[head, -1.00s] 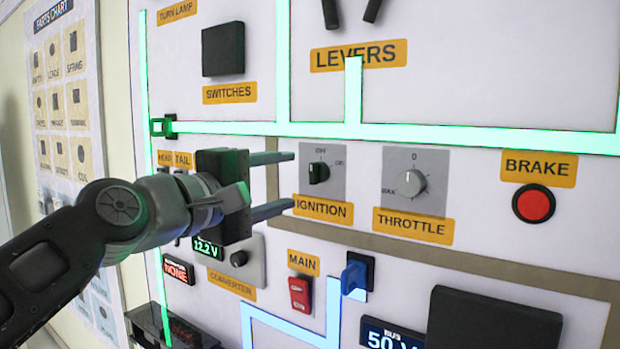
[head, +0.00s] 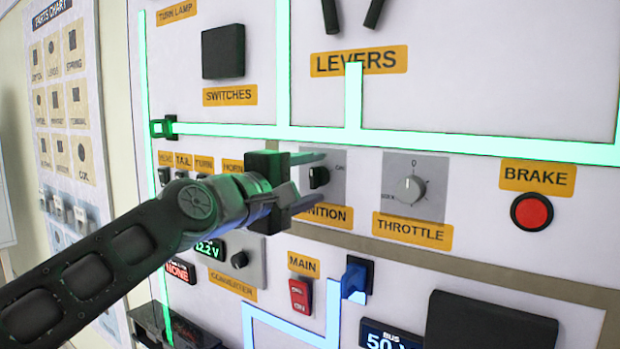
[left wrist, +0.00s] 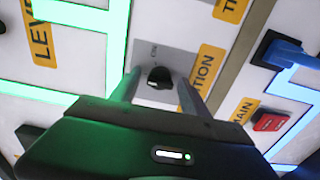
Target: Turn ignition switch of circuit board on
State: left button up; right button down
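The ignition switch is a black knob (head: 318,177) on a grey plate (head: 335,165) above the yellow IGNITION label (head: 325,216). My left gripper (head: 318,177) is in front of it, with one finger above the knob and one below. In the left wrist view the black knob (left wrist: 159,77) shows between the two open fingers (left wrist: 157,92), with a gap on both sides. I cannot tell how deep the fingertips reach along the knob. The gripper covers part of the plate and label. My right gripper is not in view.
The throttle dial (head: 410,188) and red brake button (head: 533,211) are to the right. Below are the red MAIN switch (head: 300,296) and a blue switch (head: 355,277). Levers (head: 374,13) are above. The panel face around the ignition plate is mostly flat.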

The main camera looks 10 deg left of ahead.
pick_arm(q)
grip_shut()
dwell(0.3)
jog(key=shift+f+m, duration=0.1)
jog(key=shift+m, duration=0.3)
jog(key=m+b, duration=0.1)
jog(key=m, duration=0.1)
jog(key=shift+m+b, duration=0.3)
jog(key=m+b, duration=0.1)
jog(key=m, duration=0.2)
jog(key=shift+f+m+b, duration=0.1)
jog(key=shift+m+b, duration=0.2)
jog(key=m+b, duration=0.2)
jog(key=m, duration=0.3)
